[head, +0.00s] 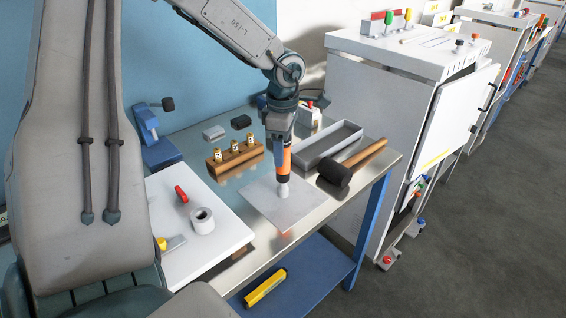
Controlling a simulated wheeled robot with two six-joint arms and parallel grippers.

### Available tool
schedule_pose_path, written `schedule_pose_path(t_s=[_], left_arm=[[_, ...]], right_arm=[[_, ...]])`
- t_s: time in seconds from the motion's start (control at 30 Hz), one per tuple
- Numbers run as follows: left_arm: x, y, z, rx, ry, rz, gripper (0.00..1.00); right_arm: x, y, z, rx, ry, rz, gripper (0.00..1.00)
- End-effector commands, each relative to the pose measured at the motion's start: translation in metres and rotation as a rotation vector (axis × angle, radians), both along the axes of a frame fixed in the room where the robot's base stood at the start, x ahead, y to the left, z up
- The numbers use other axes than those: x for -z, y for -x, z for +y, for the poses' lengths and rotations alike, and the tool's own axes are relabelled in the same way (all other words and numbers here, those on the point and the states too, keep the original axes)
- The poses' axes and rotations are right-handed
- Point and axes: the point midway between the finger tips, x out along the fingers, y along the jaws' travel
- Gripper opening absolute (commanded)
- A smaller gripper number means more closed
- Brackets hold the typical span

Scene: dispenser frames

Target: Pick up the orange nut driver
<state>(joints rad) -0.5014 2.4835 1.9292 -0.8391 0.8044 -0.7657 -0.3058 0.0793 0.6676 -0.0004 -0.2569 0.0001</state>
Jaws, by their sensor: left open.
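The orange nut driver (284,165) stands upright over a flat grey plate (262,207) on the metal-topped workbench. Its orange body shows below my gripper, and a pale, rounded lower end meets the plate. My left gripper (281,147) points straight down from above, open, with its fingers at the upper part of the nut driver. The fingers hide the tool's top, and I cannot tell whether they touch it. My right gripper is not in view.
A wooden block with several small bottles (235,157) stands left of the gripper. A grey tray (328,143) and a black-headed mallet (350,163) lie to the right. A white board (222,238) with a tape roll (202,220) is at the left. A blue vise (158,145) stands behind.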

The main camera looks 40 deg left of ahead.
Motion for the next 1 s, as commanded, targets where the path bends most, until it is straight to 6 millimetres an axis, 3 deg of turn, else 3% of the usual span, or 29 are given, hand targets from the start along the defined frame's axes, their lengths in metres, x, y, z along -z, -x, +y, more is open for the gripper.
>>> schedule_pose_path(t_s=[0.03,0.33,0.73,1.0], left_arm=[[0.000,0.000,0.000,0.000,0.000,0.000,0.56],[0.000,0.000,0.000,0.000,0.000,0.000,0.00],[-0.002,0.000,0.000,-0.001,0.000,-0.001,0.00],[-0.018,0.002,0.005,-0.007,0.001,-0.003,0.00]], right_arm=[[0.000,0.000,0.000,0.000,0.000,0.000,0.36],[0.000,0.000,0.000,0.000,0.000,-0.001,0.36],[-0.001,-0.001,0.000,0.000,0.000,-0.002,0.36],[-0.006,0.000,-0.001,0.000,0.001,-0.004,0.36]])
